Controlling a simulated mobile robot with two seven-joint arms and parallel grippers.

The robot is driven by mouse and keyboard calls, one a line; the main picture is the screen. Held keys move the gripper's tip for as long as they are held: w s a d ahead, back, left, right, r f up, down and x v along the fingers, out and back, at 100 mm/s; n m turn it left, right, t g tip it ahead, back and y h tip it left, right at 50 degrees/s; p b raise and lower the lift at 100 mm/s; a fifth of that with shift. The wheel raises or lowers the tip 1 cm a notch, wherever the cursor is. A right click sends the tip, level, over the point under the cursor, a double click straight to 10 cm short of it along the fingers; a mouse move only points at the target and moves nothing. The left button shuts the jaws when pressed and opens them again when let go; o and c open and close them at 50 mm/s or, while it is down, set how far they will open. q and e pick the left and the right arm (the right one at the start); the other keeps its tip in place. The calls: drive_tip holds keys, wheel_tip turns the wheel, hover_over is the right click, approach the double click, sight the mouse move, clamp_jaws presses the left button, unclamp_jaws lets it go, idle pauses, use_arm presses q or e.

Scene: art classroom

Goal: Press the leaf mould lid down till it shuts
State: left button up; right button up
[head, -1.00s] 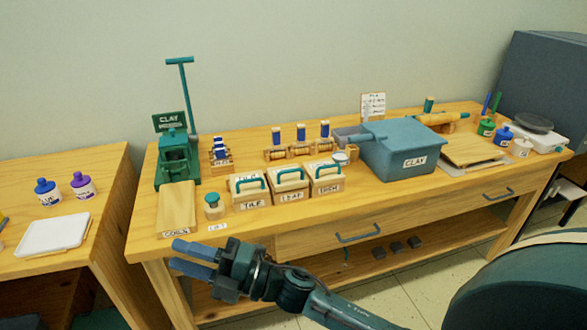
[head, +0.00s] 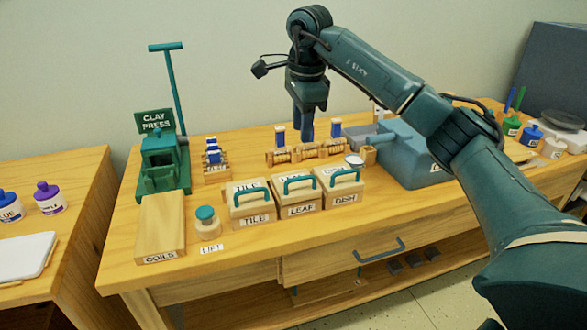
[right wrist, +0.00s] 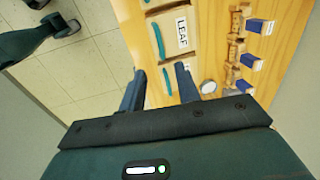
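The leaf mould (head: 302,209) is the middle one of three wooden boxes in the head view. Its lid has a teal handle (head: 299,183) and lies on top; I cannot tell whether it is fully shut. In the right wrist view the lid's LEAF label (right wrist: 182,33) shows near the top, with its handle (right wrist: 158,43) beside it. My left gripper is not in view.
The tile mould (head: 255,218) stands to the left and the dish mould (head: 344,199) to the right, close beside it. My right arm hides part of the bin.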

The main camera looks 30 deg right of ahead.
sight(299, 178)
drive_tip(key=f, duration=0.4)
drive_tip(key=w+f, duration=0.1)
drive_tip(key=f, duration=0.7)
drive_tip(key=shift+w+d+f, duration=0.25)
drive_tip(key=shift+d+f, duration=0.05)
drive_tip(key=shift+f, duration=0.05)
clamp_jaws()
